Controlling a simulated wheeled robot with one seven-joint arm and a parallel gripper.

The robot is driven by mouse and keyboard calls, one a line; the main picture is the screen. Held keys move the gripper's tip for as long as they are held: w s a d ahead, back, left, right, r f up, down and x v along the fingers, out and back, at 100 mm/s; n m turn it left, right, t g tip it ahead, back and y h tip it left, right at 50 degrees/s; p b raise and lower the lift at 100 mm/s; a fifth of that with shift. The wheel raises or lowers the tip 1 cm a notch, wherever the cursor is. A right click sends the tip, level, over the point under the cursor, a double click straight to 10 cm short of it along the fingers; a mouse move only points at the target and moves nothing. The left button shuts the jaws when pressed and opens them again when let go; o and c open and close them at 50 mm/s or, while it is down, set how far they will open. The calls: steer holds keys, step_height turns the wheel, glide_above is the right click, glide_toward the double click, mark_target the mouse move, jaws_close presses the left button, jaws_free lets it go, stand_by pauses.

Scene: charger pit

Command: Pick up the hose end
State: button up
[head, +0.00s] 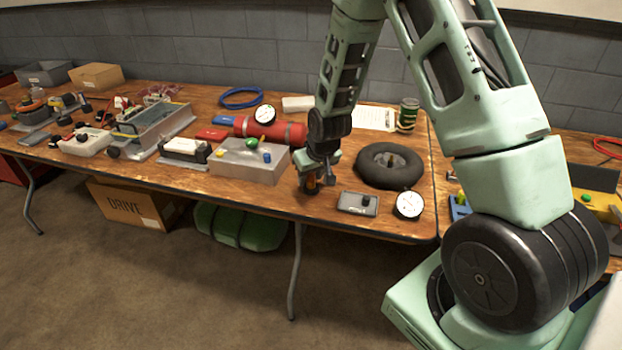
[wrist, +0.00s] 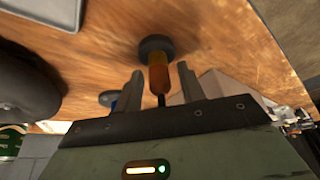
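The hose end (wrist: 158,78) appears to be the orange-amber piece with a round black end (wrist: 156,47) on the wooden table in the wrist view. My gripper (wrist: 160,76) is open, with its two grey fingers on either side of the orange piece and a visible gap to each. In the head view my gripper (head: 318,180) is low over the table's front part, between the grey valve box and the black tire. A bit of orange (head: 309,184) shows there; my gripper hides most of it. I cannot tell whether a hose is attached.
A grey box with knobs (head: 240,168) is close on the left. A black tire (head: 389,168) is on the right, with a small grey tray (head: 357,204) and a dial gauge (head: 409,205) near the front edge. A red cylinder (head: 285,132) lies behind.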

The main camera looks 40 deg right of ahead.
jaws_close()
step_height(320, 180, up, 10)
steer(key=shift+r, duration=0.1)
stand_by(0.5)
